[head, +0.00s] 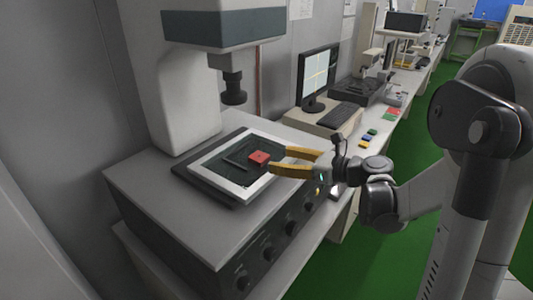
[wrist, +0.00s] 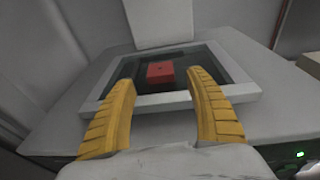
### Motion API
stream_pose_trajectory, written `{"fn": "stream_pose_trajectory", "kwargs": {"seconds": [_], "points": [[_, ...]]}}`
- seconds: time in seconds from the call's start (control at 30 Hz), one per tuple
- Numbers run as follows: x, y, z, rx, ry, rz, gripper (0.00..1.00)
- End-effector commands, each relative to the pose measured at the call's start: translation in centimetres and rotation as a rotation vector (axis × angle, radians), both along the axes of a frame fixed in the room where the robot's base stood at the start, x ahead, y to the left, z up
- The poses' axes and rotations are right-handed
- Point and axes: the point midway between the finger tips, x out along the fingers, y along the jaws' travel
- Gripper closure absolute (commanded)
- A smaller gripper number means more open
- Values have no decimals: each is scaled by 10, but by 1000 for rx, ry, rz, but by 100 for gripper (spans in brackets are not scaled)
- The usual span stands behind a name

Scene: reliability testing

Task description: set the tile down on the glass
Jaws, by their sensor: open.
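A red tile (head: 259,157) lies on the dark glass (head: 224,164) inside the white frame of the machine's stage. The tile also shows in the wrist view (wrist: 160,72), resting on the glass (wrist: 199,58) and apart from both fingers. My gripper (head: 274,161) has yellow fingers and is open, at the right edge of the frame, with its tips close to the tile. In the wrist view my gripper (wrist: 160,84) has its fingers spread wide with nothing between them at the tips; the tile is just beyond them.
The machine's dark lens (head: 233,92) hangs above the stage. Knobs (head: 267,252) line the machine's front. Green, blue, yellow and red tiles (head: 369,136) lie on the bench to the right, near a monitor (head: 317,77) and keyboard (head: 341,115).

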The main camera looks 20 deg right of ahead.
Motion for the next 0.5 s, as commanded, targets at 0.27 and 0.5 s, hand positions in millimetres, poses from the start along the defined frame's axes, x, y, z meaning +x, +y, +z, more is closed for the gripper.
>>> {"fn": "stream_pose_trajectory", "kwargs": {"seconds": [0.27,0.5], "points": [[-29,-23,8,-6,-1,1,37],[-59,27,1,-439,-76,150,37]]}}
